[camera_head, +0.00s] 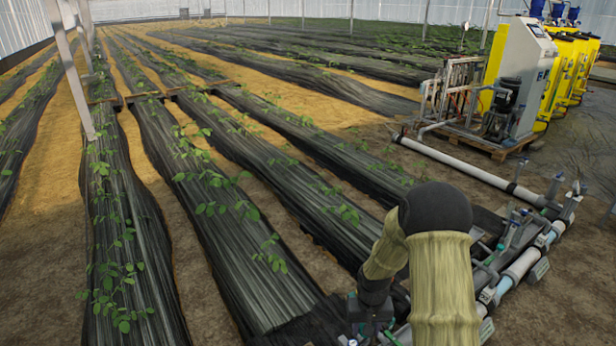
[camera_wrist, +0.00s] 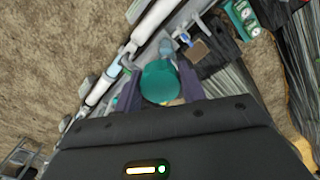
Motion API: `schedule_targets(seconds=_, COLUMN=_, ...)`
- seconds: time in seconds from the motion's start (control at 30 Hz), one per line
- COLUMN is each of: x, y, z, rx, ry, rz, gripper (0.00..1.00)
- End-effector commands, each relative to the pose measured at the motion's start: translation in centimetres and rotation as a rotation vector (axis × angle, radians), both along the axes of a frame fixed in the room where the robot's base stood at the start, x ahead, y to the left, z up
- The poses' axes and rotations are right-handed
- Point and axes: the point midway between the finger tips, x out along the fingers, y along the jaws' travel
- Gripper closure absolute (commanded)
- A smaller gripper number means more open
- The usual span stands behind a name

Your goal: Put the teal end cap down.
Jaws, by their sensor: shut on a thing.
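The teal end cap (camera_wrist: 160,82) is a round, smooth disc in the middle of the wrist view. My gripper (camera_wrist: 160,90) has a finger on each side of it and is shut on it. The cap is seen face-on, and its underside is hidden. In the head view my arm blocks the lower right, and the cap cannot be made out there.
White pipe with grey fittings (camera_head: 522,265) runs along the ground beside my arm; it also passes beyond the cap in the wrist view (camera_wrist: 150,22). A teal box with round dials (camera_wrist: 242,18) is at upper right there. A yellow-and-white skid (camera_head: 525,75) stands at back right. Plant rows fill the left.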

Motion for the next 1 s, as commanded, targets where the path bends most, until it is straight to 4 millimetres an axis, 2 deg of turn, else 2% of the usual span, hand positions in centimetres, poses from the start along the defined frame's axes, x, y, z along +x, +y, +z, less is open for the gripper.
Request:
schedule_targets(seconds=0.03, x=-0.1, y=0.0, z=1.5, rx=-0.001, ry=0.003, rz=0.0, gripper=0.82)
schedule_targets(seconds=1.0, x=-1.7, y=0.2, z=12.3, rx=0.007, ry=0.003, rz=0.004, gripper=0.82)
